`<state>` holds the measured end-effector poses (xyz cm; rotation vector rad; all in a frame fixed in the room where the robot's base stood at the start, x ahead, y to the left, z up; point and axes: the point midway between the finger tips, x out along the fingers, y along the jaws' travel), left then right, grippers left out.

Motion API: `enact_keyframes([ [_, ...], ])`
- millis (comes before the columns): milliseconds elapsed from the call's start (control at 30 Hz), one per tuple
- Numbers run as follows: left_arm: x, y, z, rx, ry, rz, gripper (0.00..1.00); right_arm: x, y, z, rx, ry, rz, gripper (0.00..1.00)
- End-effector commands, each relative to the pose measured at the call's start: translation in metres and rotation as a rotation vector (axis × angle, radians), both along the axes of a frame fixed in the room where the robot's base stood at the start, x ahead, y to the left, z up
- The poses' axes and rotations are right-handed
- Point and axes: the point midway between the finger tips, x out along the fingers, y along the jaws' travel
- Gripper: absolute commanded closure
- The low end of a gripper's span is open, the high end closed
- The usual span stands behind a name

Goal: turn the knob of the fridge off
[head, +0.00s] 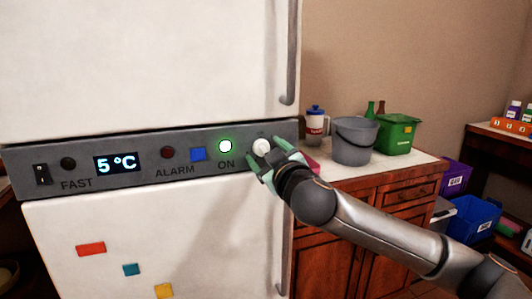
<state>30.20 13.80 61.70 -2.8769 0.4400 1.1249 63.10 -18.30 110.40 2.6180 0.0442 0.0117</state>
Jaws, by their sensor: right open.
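The white fridge (150,75) fills the left side of the head view, with a grey control panel (128,184) across its middle. The round white knob (261,147) sits at the panel's right end, beside a lit green light (226,146) marked ON. The display (116,163) reads 5 °C. My right gripper (266,158) is open at the knob, its green fingers on either side of it. I cannot tell whether the fingers touch the knob. My left gripper is not in view.
Fridge door handles (290,60) run vertically above and below the panel's right end. A wooden cabinet (345,215) right of the fridge bears a grey bucket (355,142), a green bin (398,134) and a jug (315,124). Blue (473,219) and purple bins stand farther right.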

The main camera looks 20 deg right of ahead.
Motion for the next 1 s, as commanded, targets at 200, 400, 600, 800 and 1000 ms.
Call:
enact_keyframes([
  [200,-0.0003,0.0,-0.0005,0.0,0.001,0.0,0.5,0.0,0.0002,0.0,0.0,0.0,0.0,0.24],
  [400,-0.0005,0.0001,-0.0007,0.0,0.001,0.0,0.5,-0.0001,0.0001,0.0,0.0,0.0,0.0,0.47],
  [600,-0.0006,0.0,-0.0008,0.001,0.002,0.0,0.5,-0.0001,-0.0001,-0.0001,0.0,0.0,0.0,0.69],
  [800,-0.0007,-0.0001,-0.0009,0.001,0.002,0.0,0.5,-0.0001,-0.0002,-0.0001,0.0,0.001,0.0,0.92],
  [1000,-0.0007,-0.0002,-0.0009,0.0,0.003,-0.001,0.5,-0.0001,-0.0003,-0.0002,-0.001,0.0,-0.001,1.0],
])
